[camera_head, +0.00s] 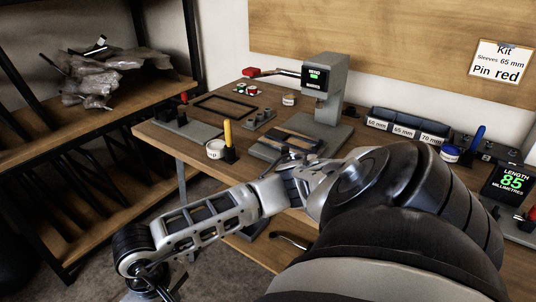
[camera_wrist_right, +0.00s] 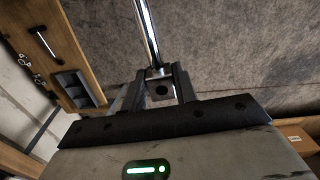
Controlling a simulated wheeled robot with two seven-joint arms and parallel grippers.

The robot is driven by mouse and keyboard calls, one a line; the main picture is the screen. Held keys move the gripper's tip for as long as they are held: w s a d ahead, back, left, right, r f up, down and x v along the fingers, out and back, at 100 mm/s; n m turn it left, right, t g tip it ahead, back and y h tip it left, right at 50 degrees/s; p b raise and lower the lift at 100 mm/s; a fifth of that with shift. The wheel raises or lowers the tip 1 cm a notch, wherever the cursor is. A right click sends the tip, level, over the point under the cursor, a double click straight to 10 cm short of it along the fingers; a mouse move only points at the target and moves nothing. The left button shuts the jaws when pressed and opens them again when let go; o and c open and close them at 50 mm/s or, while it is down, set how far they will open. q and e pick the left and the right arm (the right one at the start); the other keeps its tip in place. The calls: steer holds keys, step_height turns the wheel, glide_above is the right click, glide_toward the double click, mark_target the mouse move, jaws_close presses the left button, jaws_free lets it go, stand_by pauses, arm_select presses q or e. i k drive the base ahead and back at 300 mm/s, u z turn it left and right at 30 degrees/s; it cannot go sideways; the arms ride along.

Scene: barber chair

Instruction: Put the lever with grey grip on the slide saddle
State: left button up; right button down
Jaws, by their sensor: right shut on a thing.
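My right gripper (camera_wrist_right: 160,80) is shut in the right wrist view on a dark block with a round hole, at the base of a bright chrome rod. I take this to be the lever (camera_wrist_right: 147,28); its rod runs out of the top of that view, so its grey grip is hidden. In the head view my right arm reaches across to the lower left, and its hand is cut off by the bottom edge. I cannot surely tell the slide saddle among the bench fixtures. My left gripper is not in view.
A grey press (camera_head: 328,85) with a red-gripped lever (camera_head: 250,72) stands on the wooden bench. A white tub (camera_head: 215,149), a yellow-handled tool (camera_head: 228,134) and dark bins (camera_head: 405,127) are on it. A shelf (camera_head: 150,92) with crumpled plastic is left. Floor lies beyond the held rod.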

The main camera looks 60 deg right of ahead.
mark_target(300, 142)
steer(key=i, duration=2.65)
steer(key=z, duration=2.95)
